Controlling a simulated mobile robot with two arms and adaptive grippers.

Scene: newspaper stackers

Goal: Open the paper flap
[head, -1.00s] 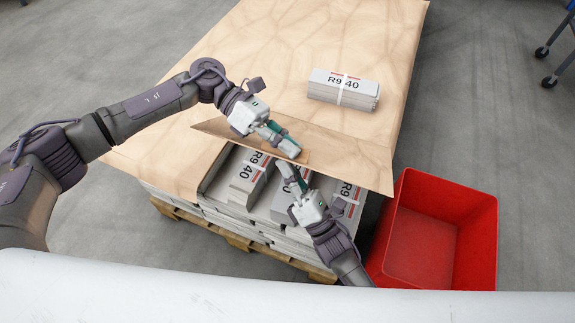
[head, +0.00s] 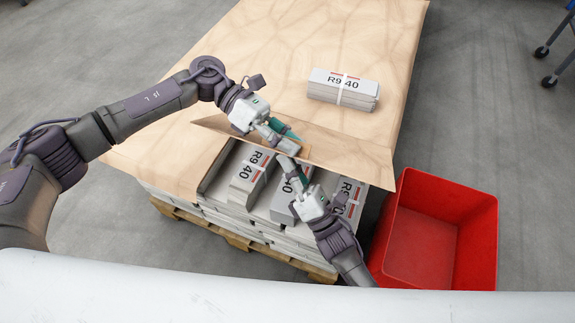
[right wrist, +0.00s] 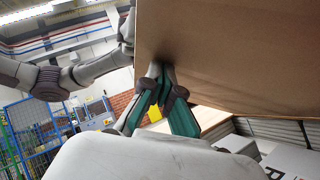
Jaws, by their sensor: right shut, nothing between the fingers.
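The brown paper flap (head: 345,164) at the front of the paper-covered stack is lifted, and bundles labelled R9 40 (head: 252,172) show beneath it. My left gripper (head: 282,138) is at the upper face of the flap; whether its fingers are open or shut is unclear. My right gripper (head: 287,163) is shut and empty, with its fingertips at the flap's front edge, just below the left gripper. In the right wrist view the right fingertips (right wrist: 160,70) meet or nearly meet the underside of the flap (right wrist: 235,55); contact is hard to confirm.
One strapped bundle (head: 343,89) lies on top of the brown paper cover (head: 300,40). A red empty bin (head: 478,235) stands on the floor at the right of the stack. A wooden pallet (head: 185,214) is under the stack. Grey floor is clear at the left.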

